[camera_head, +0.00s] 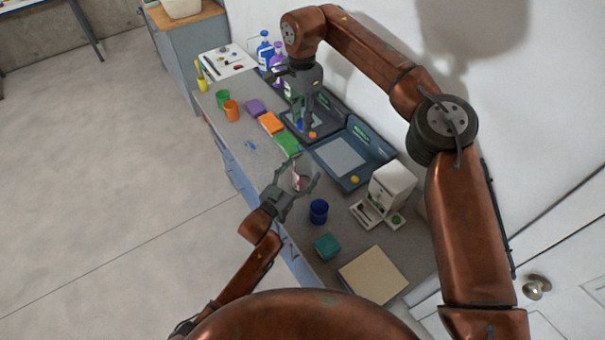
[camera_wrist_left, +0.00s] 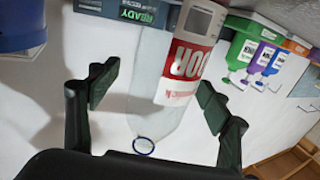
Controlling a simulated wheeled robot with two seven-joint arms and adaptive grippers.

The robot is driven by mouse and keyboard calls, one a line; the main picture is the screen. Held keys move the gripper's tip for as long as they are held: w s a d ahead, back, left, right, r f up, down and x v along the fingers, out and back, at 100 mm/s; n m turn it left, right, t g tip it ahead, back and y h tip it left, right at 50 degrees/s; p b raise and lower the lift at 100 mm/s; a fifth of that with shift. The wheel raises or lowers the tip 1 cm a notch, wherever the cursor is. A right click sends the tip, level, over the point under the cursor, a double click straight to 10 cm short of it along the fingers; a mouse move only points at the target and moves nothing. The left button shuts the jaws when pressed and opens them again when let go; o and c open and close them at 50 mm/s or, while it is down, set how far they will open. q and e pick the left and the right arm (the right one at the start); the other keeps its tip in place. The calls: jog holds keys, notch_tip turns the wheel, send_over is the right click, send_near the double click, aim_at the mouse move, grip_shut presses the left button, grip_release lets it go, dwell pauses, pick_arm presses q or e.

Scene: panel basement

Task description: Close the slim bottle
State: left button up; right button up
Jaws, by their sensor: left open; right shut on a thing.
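My left gripper (camera_head: 297,176) is open around a clear slim bottle with a red-and-white label (camera_head: 301,183). In the left wrist view the bottle (camera_wrist_left: 160,110) stands between the spread fingers (camera_wrist_left: 160,92), with a gap on each side. Its round mouth has a blue ring (camera_wrist_left: 143,145) and shows no cap. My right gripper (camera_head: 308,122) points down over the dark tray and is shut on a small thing. A small orange piece (camera_head: 312,135) shows at its fingertips; whether it is held or lies below is unclear.
A blue tray (camera_head: 345,155) and a coffee-machine-like white device (camera_head: 390,188) stand by the wall. A dark blue cup (camera_head: 318,211), a teal box (camera_head: 327,246) and a tan board (camera_head: 374,275) are nearer. Green and orange cups (camera_head: 231,110) and blue and purple bottles (camera_head: 265,50) stand farther back.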

pick_arm(q)
jog(key=shift+w+d+f, duration=0.15)
jog(key=shift+w+f, duration=0.15)
jog(key=shift+w, duration=0.45)
pick_arm(e)
jog(key=shift+w+f, duration=0.4)
jog(key=shift+w, duration=0.2)
pick_arm(q)
jog(key=shift+s+r, duration=0.15)
jog(key=shift+s, duration=0.05)
jog(key=shift+c, duration=0.2)
pick_arm(e)
jog(key=shift+s+r, duration=0.15)
jog(key=shift+s, duration=0.15)
pick_arm(q)
jog(key=shift+c, duration=0.9)
jog(key=shift+w, duration=0.1)
jog(key=c, duration=0.3)
pick_arm(e)
jog(key=shift+w, duration=0.15)
pick_arm(q)
jog(key=c, duration=1.3)
jog(key=shift+o, duration=0.2)
pick_arm(e)
jog(key=shift+s+a+f, duration=0.1)
jog(key=shift+f, duration=1.15)
jog(key=shift+s+a+f, duration=0.1)
jog(key=shift+f, duration=1.15)
